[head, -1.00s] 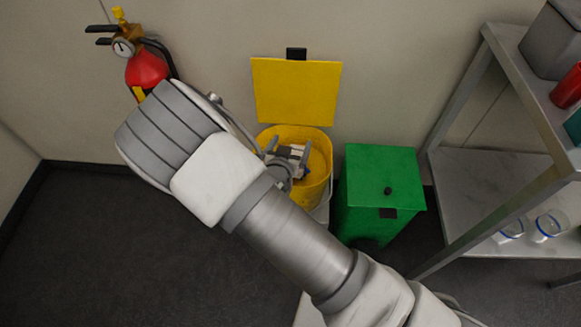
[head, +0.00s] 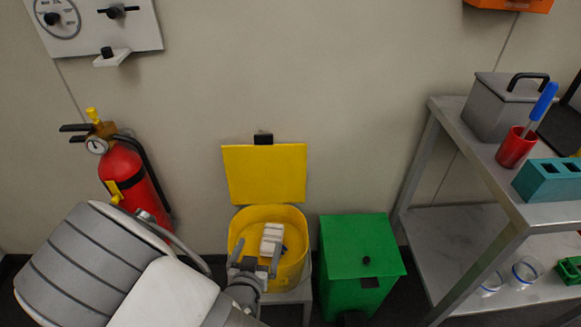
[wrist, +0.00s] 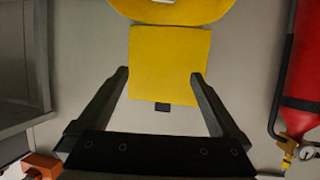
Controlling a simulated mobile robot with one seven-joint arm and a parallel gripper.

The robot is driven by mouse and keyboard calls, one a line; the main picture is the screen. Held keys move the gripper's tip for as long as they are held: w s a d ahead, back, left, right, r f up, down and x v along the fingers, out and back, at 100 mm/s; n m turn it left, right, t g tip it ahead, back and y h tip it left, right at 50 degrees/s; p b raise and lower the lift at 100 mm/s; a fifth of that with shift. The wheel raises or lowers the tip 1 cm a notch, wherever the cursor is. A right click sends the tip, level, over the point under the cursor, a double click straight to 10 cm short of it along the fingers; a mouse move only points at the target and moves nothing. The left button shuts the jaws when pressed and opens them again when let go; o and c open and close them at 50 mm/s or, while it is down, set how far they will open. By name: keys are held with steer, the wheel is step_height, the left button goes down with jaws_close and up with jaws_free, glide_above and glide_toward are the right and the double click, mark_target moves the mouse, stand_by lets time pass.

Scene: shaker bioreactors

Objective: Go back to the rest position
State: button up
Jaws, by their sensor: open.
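My gripper (head: 254,265) is in front of the yellow bin (head: 239,228) in the head view, with its fingers apart. A pale block-like object (head: 271,239) shows just beyond the fingertips, at the bin's opening; whether it touches them I cannot tell. In the wrist view my gripper (wrist: 158,80) has its two dark fingers wide apart with nothing between them. The bin's raised yellow lid (head: 264,174) shows there too, beyond the fingers. My arm covers the lower left of the head view.
A red fire extinguisher (head: 134,180) hangs on the wall at left. A closed green bin (head: 361,262) stands right of the yellow one. A metal shelf (head: 462,121) at right bears a grey lidded box (head: 495,108), a red cup (head: 516,150) and a teal rack (head: 548,181).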

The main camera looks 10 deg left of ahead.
steer(key=shift+w, duration=0.1)
steer(key=w+d+r+m+g+y, duration=0.1)
steer(key=w+d+r+g, duration=0.2)
steer(key=r, duration=0.7)
steer(key=w+d+r+m+g+y, duration=0.1)
steer(key=d+r+g+y, duration=0.1)
steer(key=d+r+g, duration=0.5)
steer(key=s+d+r+n+t+h, duration=0.1)
steer(key=s+d+r+h, duration=0.1)
steer(key=s+d+r, duration=0.7)
steer(key=s+d+r+t+h, duration=0.15)
steer(key=s+d+r, duration=0.45)
steer(key=d, duration=0.6)
step_height(320, 180, up, 18)
steer(key=p, duration=1.9)
steer(key=shift+a+h, duration=0.35)
